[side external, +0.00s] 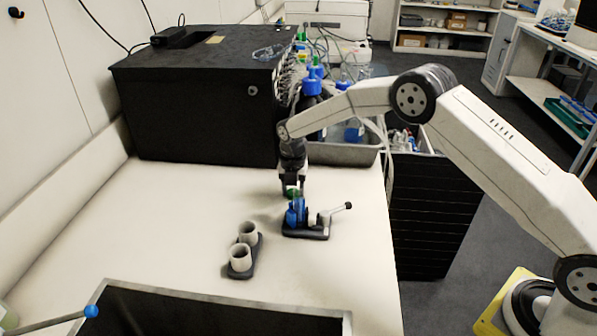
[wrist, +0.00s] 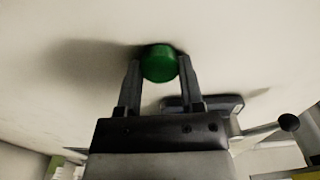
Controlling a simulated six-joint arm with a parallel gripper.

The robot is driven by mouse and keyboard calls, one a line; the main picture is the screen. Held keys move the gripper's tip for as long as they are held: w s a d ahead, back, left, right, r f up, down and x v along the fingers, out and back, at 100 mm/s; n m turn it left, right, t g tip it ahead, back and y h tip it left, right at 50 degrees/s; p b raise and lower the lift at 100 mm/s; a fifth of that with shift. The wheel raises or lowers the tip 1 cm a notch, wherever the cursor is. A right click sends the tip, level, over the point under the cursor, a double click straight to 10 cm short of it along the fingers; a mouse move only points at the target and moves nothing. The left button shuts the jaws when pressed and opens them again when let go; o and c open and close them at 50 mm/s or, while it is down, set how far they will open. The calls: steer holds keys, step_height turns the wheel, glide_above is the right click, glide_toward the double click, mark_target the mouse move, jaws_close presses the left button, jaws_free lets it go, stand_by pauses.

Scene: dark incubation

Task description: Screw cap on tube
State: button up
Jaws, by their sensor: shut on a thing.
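A green cap (wrist: 159,62) sits between the two fingertips of my gripper (wrist: 160,72) in the wrist view, and the fingers are shut on it. In the side view my gripper (side external: 292,185) points down, with the green cap (side external: 292,192) at its tips. Directly below is a small blue clamp (side external: 297,212) on a dark base (side external: 307,231), with a lever ending in a dark knob (side external: 348,206). The tube cannot be made out clearly at the clamp. Whether the cap touches a tube there cannot be told.
Two pale cups (side external: 240,257) stand in a dark holder left of the clamp. A large black box (side external: 195,110) and a grey tray (side external: 343,154) with blue-capped bottles are behind. A dark-framed box (side external: 215,312) lies in front. The white bench (side external: 180,215) is clear at left.

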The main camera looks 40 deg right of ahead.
steer(key=shift+r, duration=2.45)
steer(key=shift+r, duration=0.1)
steer(key=shift+s+a+r, duration=0.1)
steer(key=shift+a+r, duration=0.1)
steer(key=shift+r, duration=0.05)
step_height(320, 180, up, 12)
glide_above(299, 184)
steer(key=shift+w+d+f, duration=0.1)
steer(key=shift+w+f, duration=0.05)
steer(key=shift+w, duration=0.2)
steer(key=shift+s+r, duration=0.3)
steer(key=shift+s, duration=0.1)
steer(key=shift+f, duration=0.2)
steer(key=shift+f, duration=2.3)
